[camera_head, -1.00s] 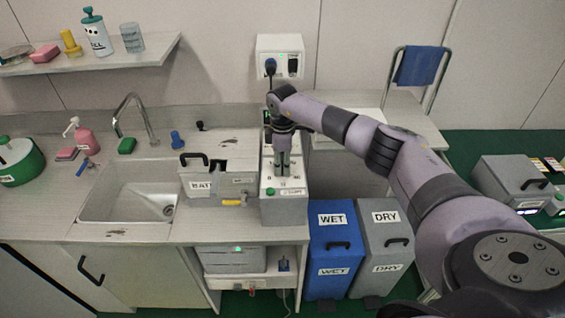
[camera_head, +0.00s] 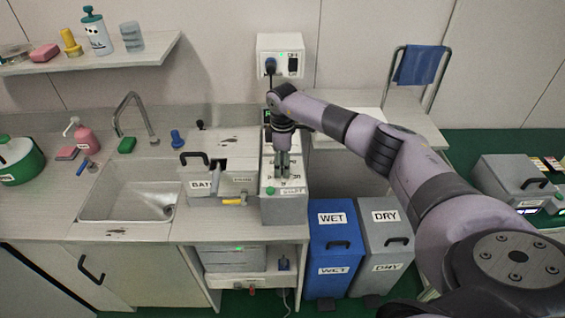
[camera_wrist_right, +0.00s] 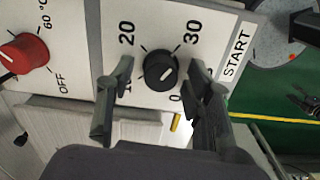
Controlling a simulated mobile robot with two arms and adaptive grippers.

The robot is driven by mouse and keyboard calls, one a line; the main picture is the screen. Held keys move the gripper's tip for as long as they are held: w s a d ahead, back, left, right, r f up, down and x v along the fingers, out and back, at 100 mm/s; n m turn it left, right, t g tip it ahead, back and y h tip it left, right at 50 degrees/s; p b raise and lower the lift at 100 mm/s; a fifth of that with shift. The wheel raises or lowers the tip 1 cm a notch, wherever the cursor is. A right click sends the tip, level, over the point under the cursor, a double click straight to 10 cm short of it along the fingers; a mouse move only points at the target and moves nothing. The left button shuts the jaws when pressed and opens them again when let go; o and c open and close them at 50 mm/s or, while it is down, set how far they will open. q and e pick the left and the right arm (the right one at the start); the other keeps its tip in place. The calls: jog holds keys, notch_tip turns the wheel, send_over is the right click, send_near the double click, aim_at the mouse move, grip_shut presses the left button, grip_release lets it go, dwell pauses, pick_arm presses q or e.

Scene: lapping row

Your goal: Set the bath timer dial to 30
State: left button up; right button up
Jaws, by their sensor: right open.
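The bath timer dial (camera_wrist_right: 160,71) is a round black knob on a pale panel, with 20 printed at its upper left and 30 at its upper right in the right wrist view. Its white mark slants to the upper right, on the side of the 30. My right gripper (camera_wrist_right: 160,92) is open, with one finger on each side of the dial; I cannot tell whether they touch it. In the head view my right gripper (camera_head: 282,168) points down over the grey control unit (camera_head: 284,208) and hides the dial. My left gripper is out of view.
A red temperature knob (camera_wrist_right: 24,54) sits left of the dial, and a START label (camera_wrist_right: 236,54) is at its right. The lidded bath (camera_head: 208,187) with a black handle stands beside the control unit, close to the sink (camera_head: 130,190). Blue WET (camera_head: 334,245) and grey DRY (camera_head: 385,243) bins stand below.

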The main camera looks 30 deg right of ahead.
notch_tip(320, 180, up, 12)
dwell(0.6)
